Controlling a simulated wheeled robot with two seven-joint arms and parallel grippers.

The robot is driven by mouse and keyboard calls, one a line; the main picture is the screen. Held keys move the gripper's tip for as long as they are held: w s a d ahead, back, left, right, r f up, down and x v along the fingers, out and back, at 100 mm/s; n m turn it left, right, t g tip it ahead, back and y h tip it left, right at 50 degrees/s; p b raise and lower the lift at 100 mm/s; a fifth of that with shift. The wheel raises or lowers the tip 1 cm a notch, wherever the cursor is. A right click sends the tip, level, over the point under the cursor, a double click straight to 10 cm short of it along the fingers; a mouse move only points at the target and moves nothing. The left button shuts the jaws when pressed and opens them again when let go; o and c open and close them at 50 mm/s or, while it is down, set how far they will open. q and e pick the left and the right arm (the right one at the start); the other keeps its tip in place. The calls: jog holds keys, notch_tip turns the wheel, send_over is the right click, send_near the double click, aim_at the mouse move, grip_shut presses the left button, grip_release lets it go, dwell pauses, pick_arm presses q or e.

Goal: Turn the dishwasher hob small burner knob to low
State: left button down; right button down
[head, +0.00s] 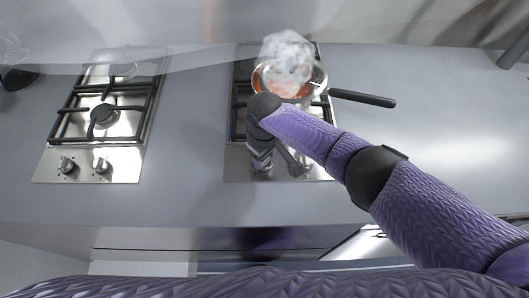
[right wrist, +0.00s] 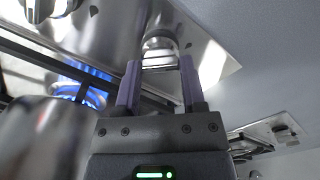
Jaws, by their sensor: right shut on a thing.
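The right-hand hob (head: 236,165) is a steel panel with a pot on its rear burner. In the right wrist view, a silver knob (right wrist: 160,45) on the steel panel sits between the fingers of my right gripper (right wrist: 160,64), which is shut on it. A second knob (right wrist: 40,8) shows at the top left. A blue flame (right wrist: 85,92) burns under the grate. In the head view my right gripper (head: 261,160) is over the hob's front strip and hides much of the knobs. My left gripper is not in view.
A steaming pot (head: 318,84) of red food has its black handle (head: 362,98) pointing right. A second hob (head: 125,158) with two knobs stands at the left. The grey counter (head: 190,150) between the hobs is clear, as is the counter at right.

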jog(key=n, duration=0.3)
jog(key=shift+n, duration=0.3)
jog(key=n, duration=0.2)
jog(key=shift+n, duration=0.3)
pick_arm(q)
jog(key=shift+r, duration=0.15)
pick_arm(e)
jog(key=shift+n, duration=1.5)
jog(key=shift+c, duration=0.8)
grip_release()
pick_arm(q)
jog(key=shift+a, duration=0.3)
